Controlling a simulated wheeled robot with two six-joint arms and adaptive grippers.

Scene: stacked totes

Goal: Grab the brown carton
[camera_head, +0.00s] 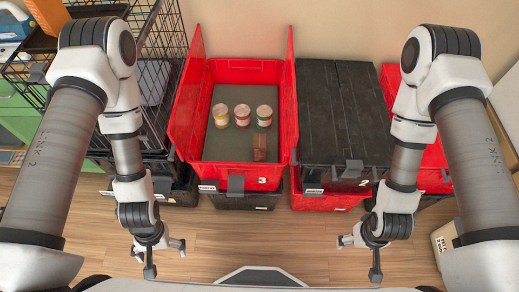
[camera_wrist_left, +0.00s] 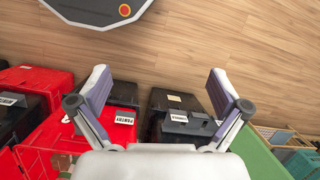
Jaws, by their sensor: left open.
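The brown carton (camera_head: 259,149) is a small reddish-brown block inside the open red tote (camera_head: 240,176) marked 3. It is at the tote's near right, in front of the jars. My left gripper (camera_head: 164,257) is open and empty over the floor, in front of the totes and to the left of the carton. Its two spread fingers also show in the left wrist view (camera_wrist_left: 158,75), with nothing between them. My right gripper (camera_head: 359,258) is open and empty, low and to the right. Neither gripper touches the carton.
Three jars (camera_head: 242,115) stand in a row in the red tote, behind the carton. The tote's raised lid flaps (camera_head: 187,92) flank its opening. A closed black-lidded tote (camera_head: 345,115) is to the right, and a black wire crate (camera_head: 158,40) to the left. The wooden floor (camera_head: 265,235) in front is clear.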

